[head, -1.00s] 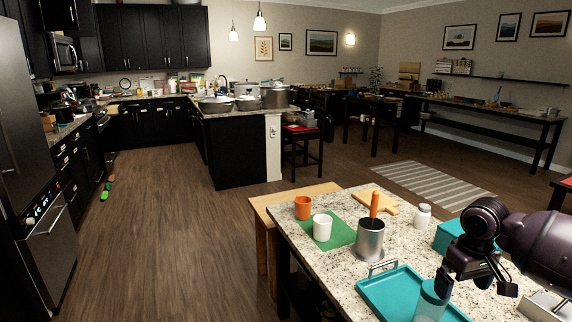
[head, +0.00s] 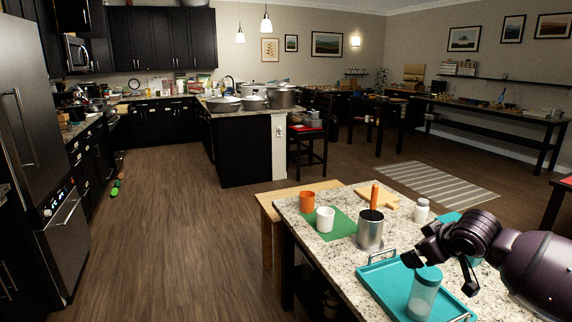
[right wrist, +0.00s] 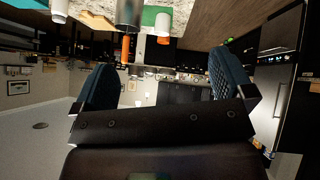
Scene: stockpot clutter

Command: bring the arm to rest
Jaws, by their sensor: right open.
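My right arm comes in from the right in the head view. My right gripper (head: 440,272) is open over the granite table, above and behind a clear jar with a teal lid (head: 424,294), as seen in the picture. The right wrist view shows its two dark, padded fingers (right wrist: 163,82) spread wide with nothing between them. That view is upside down, with the table at its top. My left gripper is not in view.
On the granite table (head: 345,258) are a teal tray (head: 380,283) under the jar, a metal canister (head: 370,231) with an orange handle, a white cup (head: 325,220), an orange cup (head: 307,200), a white bottle (head: 421,211) and a cutting board (head: 378,198). Open floor (head: 180,240) lies left.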

